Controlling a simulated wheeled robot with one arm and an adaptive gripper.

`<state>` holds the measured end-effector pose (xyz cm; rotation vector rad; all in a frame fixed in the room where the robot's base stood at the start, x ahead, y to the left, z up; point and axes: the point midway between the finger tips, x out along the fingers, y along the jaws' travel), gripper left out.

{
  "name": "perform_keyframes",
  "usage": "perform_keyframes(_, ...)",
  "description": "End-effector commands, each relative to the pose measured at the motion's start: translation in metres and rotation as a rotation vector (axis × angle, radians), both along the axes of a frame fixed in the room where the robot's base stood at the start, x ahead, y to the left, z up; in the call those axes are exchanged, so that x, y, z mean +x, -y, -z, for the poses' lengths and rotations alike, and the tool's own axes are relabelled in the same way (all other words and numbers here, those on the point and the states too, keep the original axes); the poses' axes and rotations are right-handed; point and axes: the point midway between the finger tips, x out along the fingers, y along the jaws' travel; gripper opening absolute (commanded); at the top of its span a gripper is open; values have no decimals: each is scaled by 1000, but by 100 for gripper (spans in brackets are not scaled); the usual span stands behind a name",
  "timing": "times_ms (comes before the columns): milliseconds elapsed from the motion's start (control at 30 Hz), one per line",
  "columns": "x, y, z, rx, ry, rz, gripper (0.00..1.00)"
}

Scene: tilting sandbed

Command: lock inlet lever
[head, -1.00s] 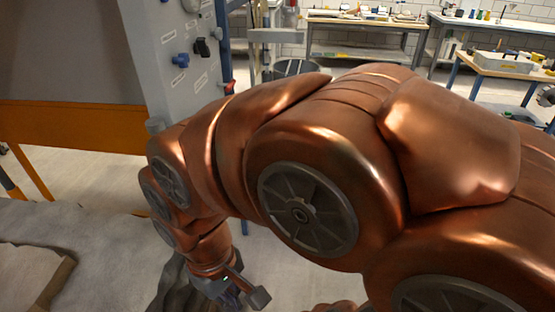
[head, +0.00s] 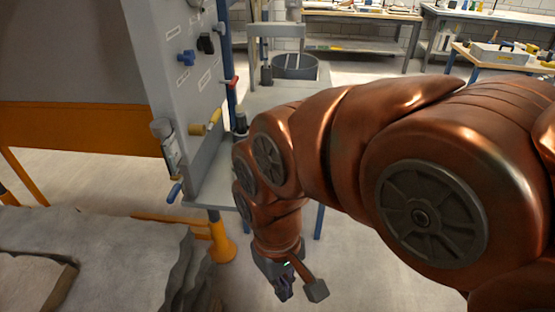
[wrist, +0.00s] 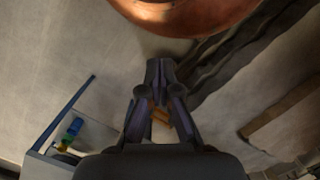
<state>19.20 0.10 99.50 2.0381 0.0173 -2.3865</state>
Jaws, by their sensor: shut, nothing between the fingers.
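A grey upright panel (head: 170,85) carries several handles. They are a blue valve knob (head: 187,57), a black knob (head: 206,43), a red-tipped lever (head: 231,82), a yellow handle (head: 206,128) and a blue-tipped lever (head: 175,191) low on the panel's edge. The labels are too small to read, so I cannot tell which is the inlet lever. My gripper (head: 284,293) hangs low, pointing down, right of and below the panel, apart from every handle. In the wrist view my gripper (wrist: 158,72) is shut and empty, above the floor.
The grey sandbed block (head: 100,260) is at lower left, beside an orange frame (head: 85,127). A grey bench (head: 280,97) with a dark bucket (head: 295,66) stands behind my arm. Workbenches line the back wall. Bare floor lies around my gripper.

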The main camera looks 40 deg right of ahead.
Motion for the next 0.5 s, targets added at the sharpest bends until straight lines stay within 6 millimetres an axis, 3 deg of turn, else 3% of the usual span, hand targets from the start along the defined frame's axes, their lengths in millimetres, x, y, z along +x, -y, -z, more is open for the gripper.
perform_keyframes(167,29,-9,-5,84,23,-97,0)
perform_keyframes(333,87,-14,-15,239,102,-280,0)
perform_keyframes(500,150,1,-25,379,241,-453,0)
